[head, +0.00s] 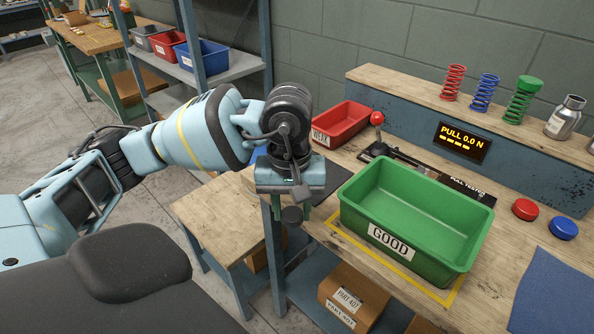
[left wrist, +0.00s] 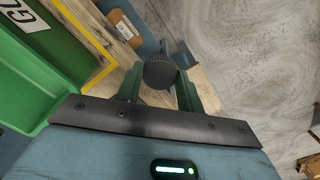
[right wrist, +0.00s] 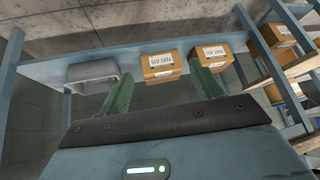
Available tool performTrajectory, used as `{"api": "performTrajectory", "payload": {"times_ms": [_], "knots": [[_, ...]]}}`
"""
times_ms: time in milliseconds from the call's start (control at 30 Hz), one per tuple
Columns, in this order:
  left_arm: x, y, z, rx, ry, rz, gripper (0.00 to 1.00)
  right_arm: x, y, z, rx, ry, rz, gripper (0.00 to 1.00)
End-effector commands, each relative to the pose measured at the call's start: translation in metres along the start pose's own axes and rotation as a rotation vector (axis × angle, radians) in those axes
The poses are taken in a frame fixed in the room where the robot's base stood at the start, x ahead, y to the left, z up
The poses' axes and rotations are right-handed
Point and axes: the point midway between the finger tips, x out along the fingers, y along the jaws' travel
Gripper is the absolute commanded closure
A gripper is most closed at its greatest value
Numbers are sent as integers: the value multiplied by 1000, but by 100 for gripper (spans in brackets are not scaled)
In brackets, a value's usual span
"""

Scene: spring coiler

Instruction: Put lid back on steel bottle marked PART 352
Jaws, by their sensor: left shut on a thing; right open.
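A steel bottle (head: 563,120) stands upright at the right end of the raised back shelf in the head view. It has a label too small to read, and its top is silver with no dark lid on it. My left gripper (head: 291,205) is shut on a dark round lid (head: 292,216), held in the air left of the green bin and far from the bottle. The lid also shows between the fingers in the left wrist view (left wrist: 160,72). My right gripper (right wrist: 163,88) is open and empty in the right wrist view, outside the head view.
The green GOOD bin (head: 360,212) stands on the bench, with a red bin (head: 340,120) and a lever tester (head: 385,150) behind it. Red, blue and green springs (head: 485,92) share the bottle's shelf. Boxes (right wrist: 158,68) sit on a lower shelf before my right gripper.

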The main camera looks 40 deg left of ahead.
Motion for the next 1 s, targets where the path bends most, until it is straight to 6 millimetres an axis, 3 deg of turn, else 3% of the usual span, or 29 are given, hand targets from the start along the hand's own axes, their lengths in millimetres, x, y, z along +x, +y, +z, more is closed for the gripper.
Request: {"api": "performTrajectory", "payload": {"times_ms": [33,200,400,733,933,1000], "knots": [[0,14,4,109,3,2,84,0,0,0,0,0,0,35],[4,44,15,428,11,-10,84,0,0,0,0,0,0,35],[6,60,22,622,18,-23,84,0,0,0,0,0,0,35],[6,62,22,650,19,-25,84,0,0,0,0,0,0,36],[6,62,22,649,18,-25,84,0,0,-1,0,1,0,62],[6,62,22,649,18,-25,84,0,0,-1,0,2,0,64]]}}
